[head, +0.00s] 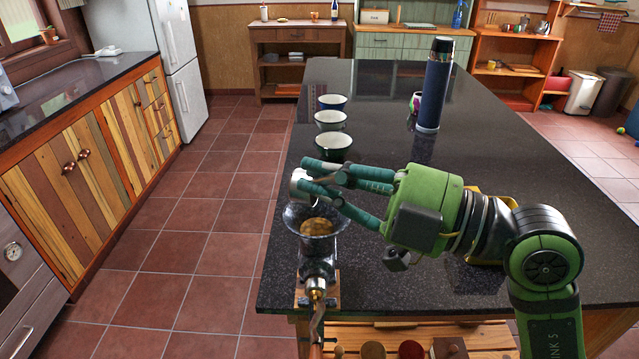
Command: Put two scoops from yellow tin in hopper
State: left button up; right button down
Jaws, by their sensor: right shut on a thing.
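My right gripper (308,180) reaches in from the right and is shut on a small metallic scoop (297,187). The scoop is just above the rim of the hopper (291,226); the fingers partly cover it, and I cannot tell what is inside it. The hopper is the dark flared funnel of a grinder clamped at the table's near left edge, with brown grounds or beans (317,227) inside. A yellow object (487,190), possibly the yellow tin, is mostly hidden behind my right gripper and arm. My left gripper is not in view.
Several cups, the nearest a dark green one (333,147), stand in a row along the table's left edge. The grinder crank (317,315) hangs in front. The dark tabletop's middle is clear.

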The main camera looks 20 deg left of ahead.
jog(key=shift+d+f+m+t+y+b, duration=0.25)
jog(key=shift+d+y+b, duration=0.5)
jog(key=shift+y+b, duration=0.55)
jog(key=shift+d+f+m+t+y+b, duration=0.15)
jog(key=shift+d+f+y+b, duration=0.2)
jog(key=shift+d+y+b, duration=0.65)
jog(key=shift+a+b, duration=0.25)
jog(key=shift+b, duration=0.25)
jog(key=shift+r, duration=0.1)
jog(key=a+r+n+g+h+p, duration=0.1)
jog(key=a+n+h+p, duration=0.1)
jog(key=a+h+p, duration=1.3)
jog(key=h+p, duration=0.6)
jog(key=p, duration=0.5)
jog(key=shift+s+a+r+h, duration=0.15)
jog(key=shift+a+r+h, duration=0.15)
jog(key=shift+a, duration=0.1)
jog(key=shift+f, duration=0.1)
